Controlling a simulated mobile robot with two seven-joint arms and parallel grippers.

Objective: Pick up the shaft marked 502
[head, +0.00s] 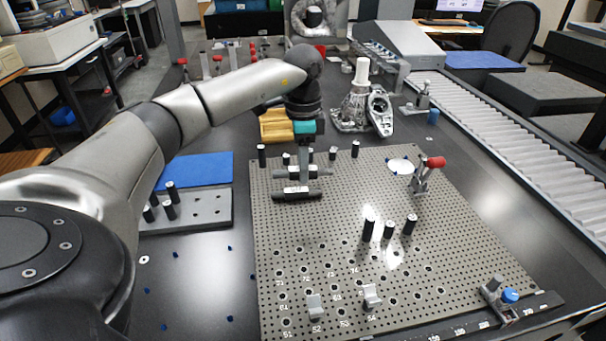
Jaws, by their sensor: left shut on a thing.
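My left gripper (308,166) reaches down over the back left of the perforated plate (335,228). It is shut on a dark, roughly horizontal shaft (296,173). No number can be read on either piece, so I cannot tell which is 502. The fingers and wrist hide part of the held shaft. My right gripper is not in view.
Several black upright pins stand along the plate's back edge, and three more (388,229) stand right of centre. A red-handled clamp (422,174) is at the right. Grey blocks (371,296) stand in front. A blue mat (197,170) and a pin block (210,209) lie left.

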